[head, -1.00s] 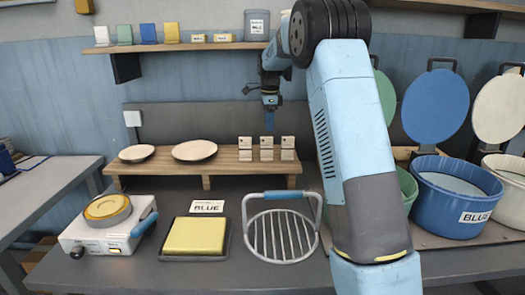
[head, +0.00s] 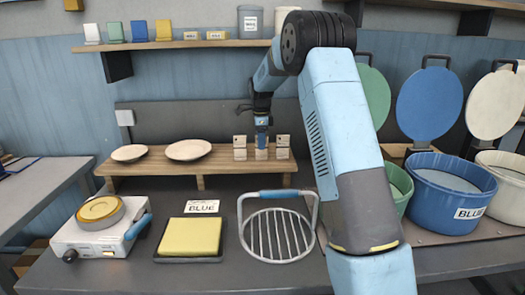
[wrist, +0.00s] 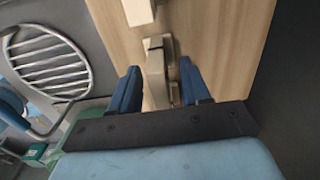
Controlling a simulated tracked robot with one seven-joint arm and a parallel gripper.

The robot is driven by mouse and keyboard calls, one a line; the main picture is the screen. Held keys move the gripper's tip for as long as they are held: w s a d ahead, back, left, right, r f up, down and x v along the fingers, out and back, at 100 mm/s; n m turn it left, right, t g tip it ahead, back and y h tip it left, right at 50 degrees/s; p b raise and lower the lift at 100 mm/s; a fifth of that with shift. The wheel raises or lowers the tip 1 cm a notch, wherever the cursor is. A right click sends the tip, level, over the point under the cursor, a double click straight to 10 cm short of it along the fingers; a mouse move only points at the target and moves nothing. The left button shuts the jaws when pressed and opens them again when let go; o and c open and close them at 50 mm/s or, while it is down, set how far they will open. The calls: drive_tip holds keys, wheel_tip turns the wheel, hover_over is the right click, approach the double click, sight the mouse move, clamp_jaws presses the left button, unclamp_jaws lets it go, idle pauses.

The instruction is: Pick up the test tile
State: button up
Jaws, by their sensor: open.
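Three small pale upright pieces with dark marks stand in a row on the low wooden bench (head: 222,165); they look like the test tiles. The left one (head: 240,147) and right one (head: 283,147) flank the middle tile (head: 261,154). My gripper (head: 261,136) is over the middle tile and partly covers it. In the wrist view, the blue fingers of my gripper (wrist: 160,75) are apart, with a pale tile (wrist: 156,72) between them. I cannot tell whether either finger touches it. Part of another tile (wrist: 138,11) shows at the top edge.
Two plates (head: 188,150) lie on the bench's left half. In front are a wire rack (head: 277,236), a yellow pad in a dark tray (head: 190,237) and a white hotplate-like device (head: 100,225). Lidded buckets (head: 445,192) stand right. An upper shelf (head: 170,46) runs behind.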

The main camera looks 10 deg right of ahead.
clamp_jaws()
idle(0.4)
drive_tip(key=shift+r, duration=0.15)
